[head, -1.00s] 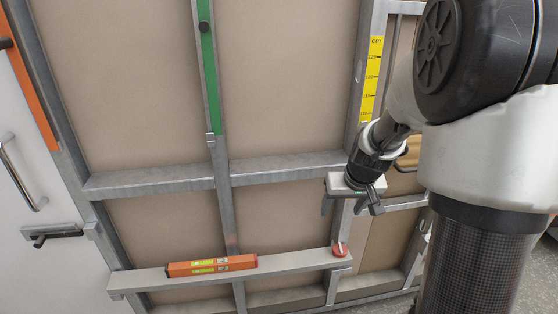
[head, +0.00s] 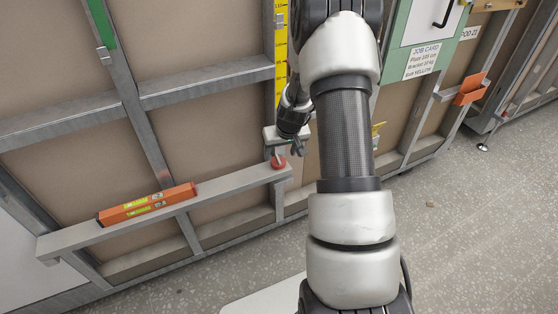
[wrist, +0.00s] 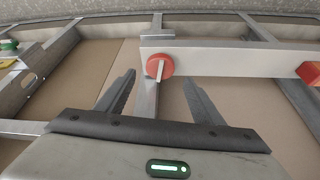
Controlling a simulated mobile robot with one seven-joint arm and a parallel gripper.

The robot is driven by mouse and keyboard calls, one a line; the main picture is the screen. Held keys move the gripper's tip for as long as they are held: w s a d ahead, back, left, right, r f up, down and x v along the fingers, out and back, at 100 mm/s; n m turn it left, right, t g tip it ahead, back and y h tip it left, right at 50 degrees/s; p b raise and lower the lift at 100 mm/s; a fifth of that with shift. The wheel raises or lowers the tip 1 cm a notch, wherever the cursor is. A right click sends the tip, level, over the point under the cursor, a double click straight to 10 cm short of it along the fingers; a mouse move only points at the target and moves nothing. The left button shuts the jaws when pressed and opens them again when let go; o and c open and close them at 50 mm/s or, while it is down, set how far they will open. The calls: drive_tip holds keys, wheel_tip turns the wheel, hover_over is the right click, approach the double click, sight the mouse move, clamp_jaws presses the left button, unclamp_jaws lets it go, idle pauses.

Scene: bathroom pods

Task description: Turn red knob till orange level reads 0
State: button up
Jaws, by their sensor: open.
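The red knob (head: 279,162) sits at the right end of a grey metal rail (head: 225,186). In the wrist view the red knob (wrist: 160,66) is round with a pale bar across its face. The orange level (head: 148,203) lies on the rail toward its left, with yellow-green vials too small to read. Only its red end (wrist: 309,72) shows at the wrist view's right edge. My gripper (head: 287,152) is just above the knob in the head view. In the wrist view my gripper (wrist: 159,84) is open and empty, its fingers apart on either side below the knob, not touching it.
A yellow centimetre scale (head: 281,45) runs up the post above the knob. A job card (head: 422,62) hangs at upper right. An orange bracket (head: 470,89) is on the frame farther right. Speckled floor (head: 450,220) is open at right.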

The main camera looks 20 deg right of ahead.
sight(278, 159)
drive_tip(key=shift+b+x, duration=0.4)
drive_tip(key=shift+x, duration=1.75)
drive_tip(key=shift+c, duration=0.4)
drive_tip(key=c, duration=1)
drive_tip(key=shift+o, duration=0.2)
drive_tip(key=shift+r+m+p, duration=0.1)
drive_tip(key=shift+m+p, duration=0.2)
drive_tip(key=shift+p, duration=0.05)
